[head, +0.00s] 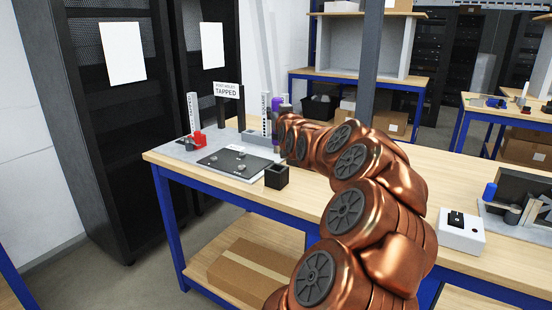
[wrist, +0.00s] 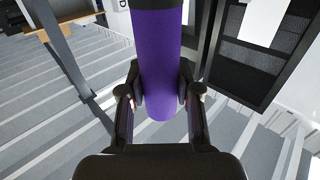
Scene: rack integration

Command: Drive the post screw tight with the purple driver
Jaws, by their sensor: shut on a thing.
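My gripper (wrist: 158,105) is shut around the purple driver (wrist: 160,60) in the wrist view, with one dark finger on each side of its handle. In the head view, the purple top of the driver (head: 279,104) shows just beyond the end of my arm, over the far side of the bench. My gripper is mostly hidden there by my copper arm. The driver's tip and the post screw cannot be made out. A sign reading "TAPPED" (head: 227,89) stands at the back of the bench.
A red item (head: 198,138) and a grey block (head: 257,137) sit nearby. A white box (head: 461,234) stands at right. Dark racks (head: 120,110) stand at left.

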